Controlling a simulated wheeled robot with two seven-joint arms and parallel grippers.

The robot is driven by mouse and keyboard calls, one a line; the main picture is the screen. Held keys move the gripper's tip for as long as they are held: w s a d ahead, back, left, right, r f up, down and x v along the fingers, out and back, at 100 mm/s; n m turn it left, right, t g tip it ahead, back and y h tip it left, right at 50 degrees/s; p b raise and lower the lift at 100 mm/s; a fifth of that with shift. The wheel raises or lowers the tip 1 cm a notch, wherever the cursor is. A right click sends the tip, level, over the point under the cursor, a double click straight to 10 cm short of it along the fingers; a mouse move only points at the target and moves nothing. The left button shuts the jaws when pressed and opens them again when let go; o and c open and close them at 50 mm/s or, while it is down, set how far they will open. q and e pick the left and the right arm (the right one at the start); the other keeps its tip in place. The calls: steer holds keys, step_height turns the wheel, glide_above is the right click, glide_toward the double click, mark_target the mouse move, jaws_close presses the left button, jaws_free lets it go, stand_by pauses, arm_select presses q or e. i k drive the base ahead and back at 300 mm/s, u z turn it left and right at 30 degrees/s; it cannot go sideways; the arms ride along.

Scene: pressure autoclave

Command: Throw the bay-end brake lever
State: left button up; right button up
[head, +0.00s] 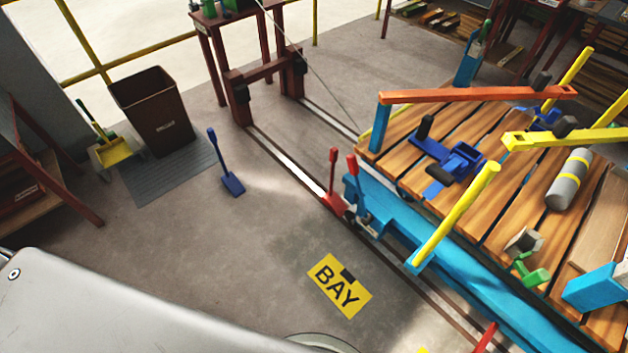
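A red upright lever (333,177) stands at the near left corner of the blue-framed cart (470,268), low by the rail. A second lever (356,180) with a red top and blue lower part stands just to its right, against the cart's end. A blue lever (227,168) stands apart on the floor left of the rails, tilted. Part of another red piece (487,338) shows at the bottom edge by the cart's side. I cannot tell which is the bay-end brake lever. Neither of my grippers is in view.
A yellow BAY sign (340,286) lies on open floor left of the cart. Rails (285,155) run to a dark red frame (238,98). A brown bin (152,108) stands on a grey mat (172,176). Orange and yellow bars and a grey cylinder (570,180) are on the cart.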

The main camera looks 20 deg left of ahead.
mark_target(355, 170)
steer(key=u, duration=0.05)
steer(key=i, duration=0.45)
steer(key=u, duration=0.75)
steer(key=i, duration=0.5)
steer(key=u, duration=0.55)
